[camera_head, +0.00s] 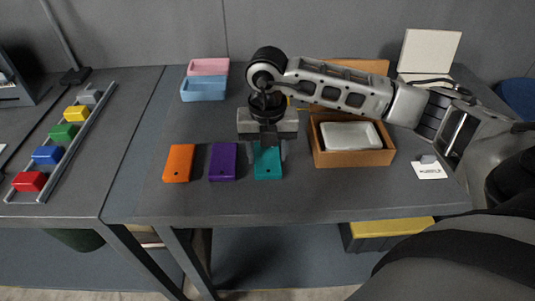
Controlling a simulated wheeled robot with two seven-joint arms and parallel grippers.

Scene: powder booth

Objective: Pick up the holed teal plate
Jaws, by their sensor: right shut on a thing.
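The teal plate (268,168) lies on the grey table, with a small dark hole near its front end. My right gripper (267,157) points down over it and is shut on it, a finger at each side. The gripper hides the plate's rear part. I cannot tell whether the plate is clear of the table. An orange plate (179,163) and a purple plate (222,162) lie to its left, each with a small hole. My left gripper is not in view.
A wooden box (352,158) with a white tray (350,136) stands close right of the gripper. Pink (208,67) and blue (203,89) bins stand at the back left. A rail (78,140) with several coloured blocks lies far left. A white card (429,169) lies at the right.

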